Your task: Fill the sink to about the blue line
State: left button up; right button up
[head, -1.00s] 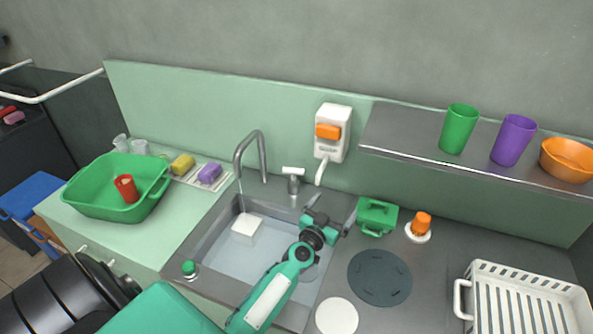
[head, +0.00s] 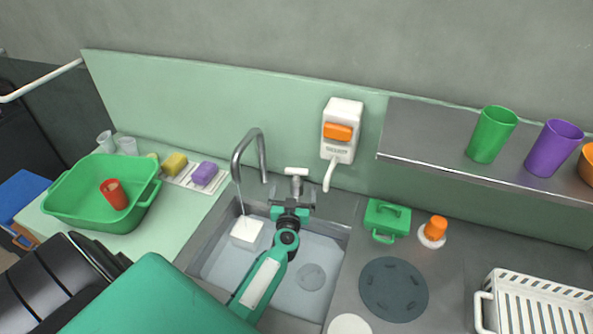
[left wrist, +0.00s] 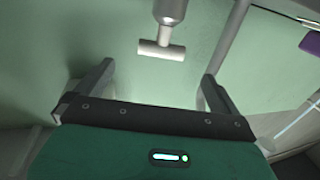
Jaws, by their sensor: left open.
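The grey sink (head: 334,231) holds clear water (head: 290,302) with a white block (head: 247,232) in it. I cannot make out a blue line. A thin stream falls from the curved faucet (head: 262,150) at the sink's back left. The white T-shaped tap handle (head: 297,171) stands behind the sink. My left gripper (head: 292,203) is over the sink's back edge, just in front of the handle. In the left wrist view the handle (left wrist: 162,50) lies ahead, between the lines of the open, empty fingers (left wrist: 155,82). My right gripper is not in view.
A white dispenser (head: 341,130) with an orange button hangs on the wall behind. A green box (head: 386,219) and an orange-topped item (head: 435,229) stand right of the sink. A green tub (head: 85,205) with a red cup is at left. A shelf (head: 430,140) juts out at upper right.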

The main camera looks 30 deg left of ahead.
aim_at(296, 174)
pick_arm(q)
jog(key=x, duration=0.4)
jog(key=shift+w+a+f, duration=0.1)
jog(key=shift+a+f, duration=0.1)
jog(key=x, duration=0.3)
jog(key=shift+w+a+b, duration=0.1)
jog(key=shift+w+b, duration=0.3)
jog(key=shift+x, duration=0.8)
jog(key=c, duration=0.6)
jog(key=shift+c, duration=0.3)
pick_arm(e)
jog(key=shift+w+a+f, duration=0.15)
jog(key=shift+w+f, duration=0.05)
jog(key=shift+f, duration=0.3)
